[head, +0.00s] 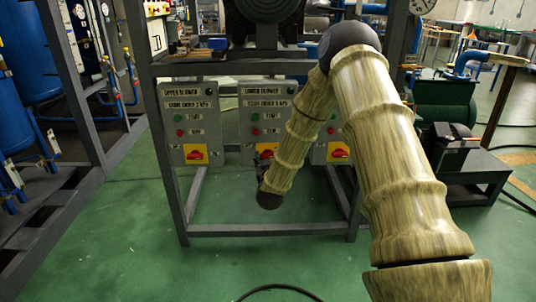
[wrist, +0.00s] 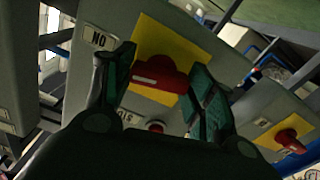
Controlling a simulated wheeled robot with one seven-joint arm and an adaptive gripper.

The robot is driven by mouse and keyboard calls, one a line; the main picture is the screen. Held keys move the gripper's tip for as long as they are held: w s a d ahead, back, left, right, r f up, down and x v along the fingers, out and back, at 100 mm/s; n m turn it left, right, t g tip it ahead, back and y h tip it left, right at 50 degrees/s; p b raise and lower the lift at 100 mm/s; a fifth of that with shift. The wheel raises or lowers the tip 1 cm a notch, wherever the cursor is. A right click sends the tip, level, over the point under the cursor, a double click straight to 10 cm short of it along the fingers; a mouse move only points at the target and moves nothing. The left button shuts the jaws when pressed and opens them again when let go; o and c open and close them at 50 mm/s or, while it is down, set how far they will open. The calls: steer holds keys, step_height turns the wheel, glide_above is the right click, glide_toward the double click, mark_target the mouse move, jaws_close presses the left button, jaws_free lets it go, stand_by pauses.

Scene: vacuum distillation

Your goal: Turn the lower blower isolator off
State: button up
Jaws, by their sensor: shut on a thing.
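The lower blower panel (head: 265,120) is the middle grey box on the frame in the head view, with its label at the top and green and red buttons below. Its isolator is a red rotary knob (wrist: 162,76) on a yellow plate (wrist: 182,42), seen close in the wrist view. A pale bar marks the knob, and an ON label (wrist: 98,38) sits beside the plate. My gripper (wrist: 160,68) has one finger on each side of the knob and is shut on it. In the head view my arm hides most of this isolator.
The upper blower panel (head: 190,115) with its own red isolator (head: 195,155) is to the left. Another panel (head: 335,150) is to the right, partly behind my arm. A neighbouring red isolator (wrist: 286,139) shows at the wrist view's lower right. Grey frame posts (head: 170,150) stand around the panels.

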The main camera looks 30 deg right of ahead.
steer(key=n+p, duration=0.3)
steer(key=n, duration=0.1)
steer(key=shift+r+p, duration=0.2)
steer(key=shift+p, duration=0.2)
steer(key=n+p, duration=0.2)
steer(key=n, duration=0.2)
steer(key=shift+a+p, duration=0.1)
steer(key=shift+p, duration=0.3)
steer(key=n+p, duration=0.1)
steer(key=n, duration=0.2)
steer(key=shift+f+n, duration=0.1)
steer(key=shift+n, duration=2.1)
steer(key=shift+f, duration=0.1)
steer(key=o, duration=1)
steer(key=shift+s, duration=0.1)
